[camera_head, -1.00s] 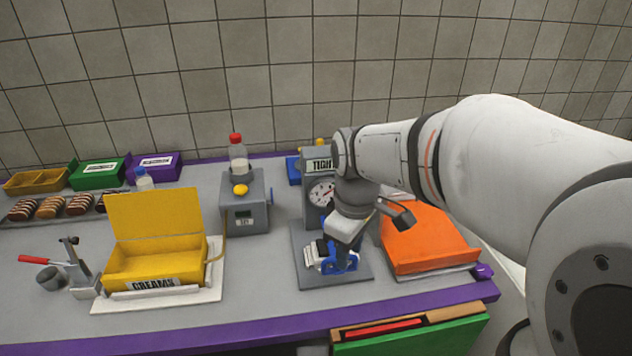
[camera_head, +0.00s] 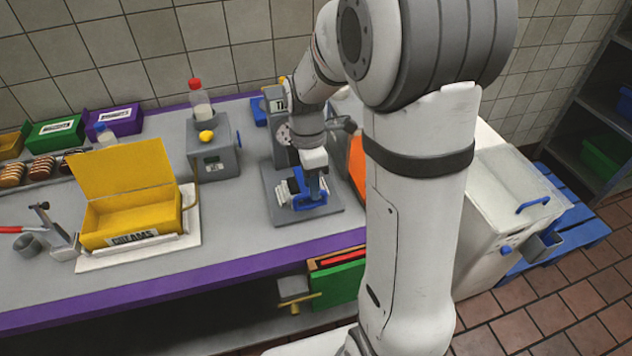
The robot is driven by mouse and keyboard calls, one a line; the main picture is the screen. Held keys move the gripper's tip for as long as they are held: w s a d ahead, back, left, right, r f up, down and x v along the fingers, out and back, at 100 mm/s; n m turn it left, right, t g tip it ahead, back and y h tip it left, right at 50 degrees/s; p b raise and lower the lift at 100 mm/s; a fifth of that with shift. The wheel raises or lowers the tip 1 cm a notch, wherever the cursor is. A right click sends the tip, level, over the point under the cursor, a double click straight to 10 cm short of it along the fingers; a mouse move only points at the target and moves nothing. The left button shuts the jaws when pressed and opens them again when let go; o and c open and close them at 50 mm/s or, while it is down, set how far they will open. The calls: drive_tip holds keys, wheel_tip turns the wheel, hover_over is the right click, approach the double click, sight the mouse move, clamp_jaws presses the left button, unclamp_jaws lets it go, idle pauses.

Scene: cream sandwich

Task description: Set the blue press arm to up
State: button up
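The grey press (camera_head: 281,152) stands at the back of the counter, with a round dial and a sign that my arm partly hides. A blue part (camera_head: 300,203), which looks like the press arm, sits low over the press's grey base plate (camera_head: 330,214). My gripper (camera_head: 313,190) points down at the blue part, touching it or just above it. My gripper and wrist cover much of this part, so its angle is hard to read. The fingertips are too small and covered to show whether they are open or shut.
A yellow open box (camera_head: 128,217) labelled CREAMS lies left of the press. A grey device (camera_head: 214,160) with a yellow knob and a red-capped bottle (camera_head: 199,104) stand between. An orange item (camera_head: 357,163) is close on the right, partly behind my arm. The counter front is clear.

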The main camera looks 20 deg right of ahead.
drive_tip(key=shift+s+f, duration=0.1)
drive_tip(key=shift+f, duration=0.35)
drive_tip(key=shift+c, duration=0.3)
clamp_jaws()
